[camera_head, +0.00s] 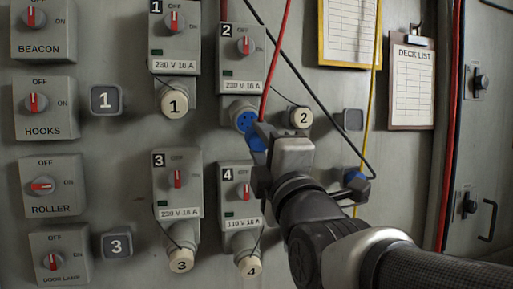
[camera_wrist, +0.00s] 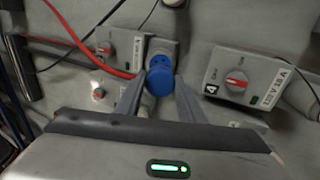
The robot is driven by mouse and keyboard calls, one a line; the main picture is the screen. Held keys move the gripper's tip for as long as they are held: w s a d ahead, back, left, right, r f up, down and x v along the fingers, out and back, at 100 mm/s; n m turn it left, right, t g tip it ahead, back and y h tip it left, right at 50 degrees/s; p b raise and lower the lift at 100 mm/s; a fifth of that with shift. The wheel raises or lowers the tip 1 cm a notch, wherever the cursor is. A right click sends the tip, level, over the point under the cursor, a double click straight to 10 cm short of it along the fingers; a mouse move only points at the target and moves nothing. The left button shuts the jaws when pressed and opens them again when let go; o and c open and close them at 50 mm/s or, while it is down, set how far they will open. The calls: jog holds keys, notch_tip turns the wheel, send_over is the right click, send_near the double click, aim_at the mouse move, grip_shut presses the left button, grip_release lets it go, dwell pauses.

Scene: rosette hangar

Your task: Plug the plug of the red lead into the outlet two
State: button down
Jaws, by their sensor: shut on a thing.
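Outlet two (camera_head: 242,57) is a grey box with a red switch and a "2" label. Its blue socket face (camera_head: 244,119) is uncovered at the bottom, and its round white cap (camera_head: 303,117) is swung aside to the right. My gripper (camera_head: 260,143) is shut on the blue plug (camera_head: 256,142), just below and right of that socket. The red lead (camera_head: 273,60) runs upward from the plug. In the wrist view the plug (camera_wrist: 160,82) sits between both fingers, lined up closely with a socket behind it. I cannot tell whether they touch.
Outlets one (camera_head: 174,40), three (camera_head: 177,182) and four (camera_head: 240,190) surround it with their caps on. A yellow lead (camera_head: 372,100) and a black cable (camera_head: 318,95) hang at the right, near another blue plug (camera_head: 353,176). A clipboard (camera_head: 412,85) hangs farther right.

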jog(key=shift+p+x, duration=1.4)
jog(key=shift+x, duration=1.3)
jog(key=shift+d+f+b, duration=0.1)
jog(key=shift+b, duration=1.25)
jog(key=shift+w+r, duration=0.25)
jog(key=shift+w, duration=0.2)
jog(key=c, duration=1.1)
grip_release()
